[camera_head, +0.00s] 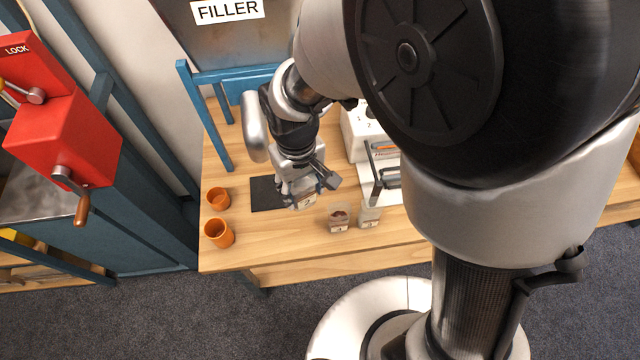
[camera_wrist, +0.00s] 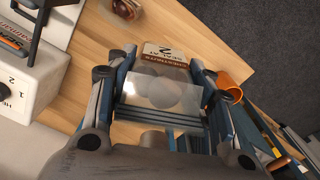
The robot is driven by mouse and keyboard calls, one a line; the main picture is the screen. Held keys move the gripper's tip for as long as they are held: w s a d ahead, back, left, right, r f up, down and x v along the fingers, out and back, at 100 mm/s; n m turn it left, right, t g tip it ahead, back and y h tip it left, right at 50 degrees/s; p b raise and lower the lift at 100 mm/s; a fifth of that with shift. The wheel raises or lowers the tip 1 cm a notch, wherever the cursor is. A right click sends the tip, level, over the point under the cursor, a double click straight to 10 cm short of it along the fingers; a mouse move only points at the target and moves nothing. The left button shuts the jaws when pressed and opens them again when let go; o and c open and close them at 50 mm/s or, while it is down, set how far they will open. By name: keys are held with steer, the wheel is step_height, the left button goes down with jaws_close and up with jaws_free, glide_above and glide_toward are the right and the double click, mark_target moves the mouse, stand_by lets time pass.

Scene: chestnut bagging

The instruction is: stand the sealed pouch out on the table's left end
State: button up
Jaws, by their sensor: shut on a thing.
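My gripper (camera_head: 308,186) is shut on a clear pouch with a pale label reading 2 (camera_head: 307,203), above the table (camera_head: 285,246) at the right edge of the black mat. In the wrist view the pouch (camera_wrist: 160,92) is between the two fingers, with rounded shapes showing through its clear wall and its label toward the far side. The fingers hide most of it in the head view, and I cannot tell whether its base touches the table. The table's left end holds two orange cups (camera_head: 219,233) (camera_head: 217,198).
The black mat (camera_head: 264,194) lies left of my gripper. Two more pouches stand right of it, one with brown contents (camera_head: 339,218), one pale (camera_head: 369,215). A white sealer (camera_head: 355,135) is behind them. Bare wood shows between the cups and the front edge.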

step_height(320, 180, down, 19)
steer(key=b, duration=0.5)
steer(key=shift+w+d+f, duration=0.1)
steer(key=shift+w+f, duration=0.05)
steer(key=shift+f, duration=0.05)
steer(key=shift+f+b, duration=0.15)
steer(key=shift+b, duration=0.15)
steer(key=o, duration=0.7)
steer(key=shift+o, duration=0.6)
